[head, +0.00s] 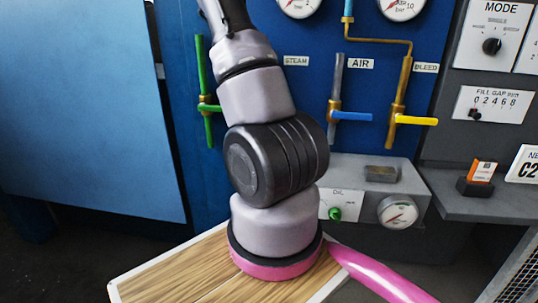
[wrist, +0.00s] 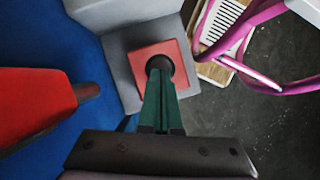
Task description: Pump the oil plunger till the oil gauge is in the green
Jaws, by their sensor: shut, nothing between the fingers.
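The oil unit (head: 350,170) is a grey box low on the blue panel in the head view, with an OIL label and a small round green part (head: 335,213). The oil gauge (head: 398,211) is a white dial on its front right; its needle is too small to read surely. In the wrist view my gripper (wrist: 160,68) is shut and empty. Its green fingers point at a dark round part on a red square plate (wrist: 144,52) on a grey body. I cannot tell whether this is the plunger or whether the fingertips touch it. My gripper is outside the head view.
A large red part (wrist: 35,105) lies left in the wrist view.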

